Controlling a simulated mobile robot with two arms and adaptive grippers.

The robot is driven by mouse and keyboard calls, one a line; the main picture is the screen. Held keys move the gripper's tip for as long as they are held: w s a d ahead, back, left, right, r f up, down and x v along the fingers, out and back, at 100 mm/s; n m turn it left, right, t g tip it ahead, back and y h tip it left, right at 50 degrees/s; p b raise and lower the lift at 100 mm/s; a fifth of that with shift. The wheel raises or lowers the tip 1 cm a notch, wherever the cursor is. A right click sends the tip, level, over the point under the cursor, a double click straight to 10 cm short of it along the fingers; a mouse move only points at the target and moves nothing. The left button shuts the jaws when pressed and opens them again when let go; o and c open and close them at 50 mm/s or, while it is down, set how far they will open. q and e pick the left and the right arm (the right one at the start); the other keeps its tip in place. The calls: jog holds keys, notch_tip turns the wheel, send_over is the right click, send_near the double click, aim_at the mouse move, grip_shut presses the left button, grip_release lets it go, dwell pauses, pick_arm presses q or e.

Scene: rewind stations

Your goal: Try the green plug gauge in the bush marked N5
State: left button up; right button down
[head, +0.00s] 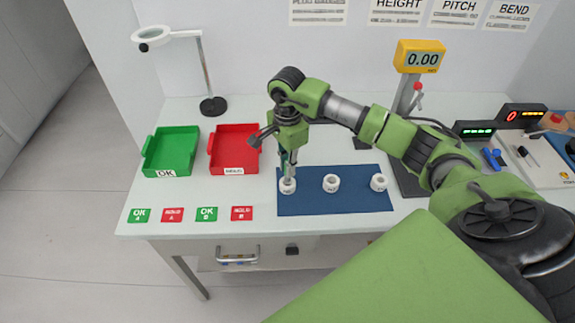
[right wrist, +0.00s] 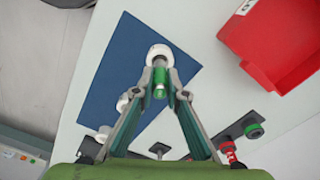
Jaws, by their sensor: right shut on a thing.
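My right gripper (head: 288,168) points down over the left end of the blue mat, shut on the green plug gauge (right wrist: 159,82). In the right wrist view the gauge sits between the two fingertips, its far end against a white bush (right wrist: 160,54). In the head view this is the leftmost bush (head: 288,187); I cannot tell whether the gauge is inside its bore. A middle bush (head: 331,183) and a right bush (head: 378,182) stand apart on the mat. The bush markings are too small to read. My left gripper is not in view.
The blue mat (head: 310,207) lies at the table front. A green OK tray (head: 152,147) and a red tray (head: 215,147) stand left of it, with coloured cards in front. A yellow gauge display (head: 419,56) reading 0.00 stands behind right. A lamp (head: 212,105) stands at back left.

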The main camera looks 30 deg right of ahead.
aim_at(288, 182)
jog(key=shift+f+b, duration=1.65)
jog(key=shift+f, duration=0.1)
dwell(1.2)
jog(key=shift+s+f, duration=0.1)
jog(key=shift+s, duration=0.05)
dwell(0.7)
jog(key=shift+r+p, duration=0.35)
jog(key=shift+r, duration=0.3)
jog(key=shift+r+p, duration=1.35)
jog(key=shift+r, duration=1.1)
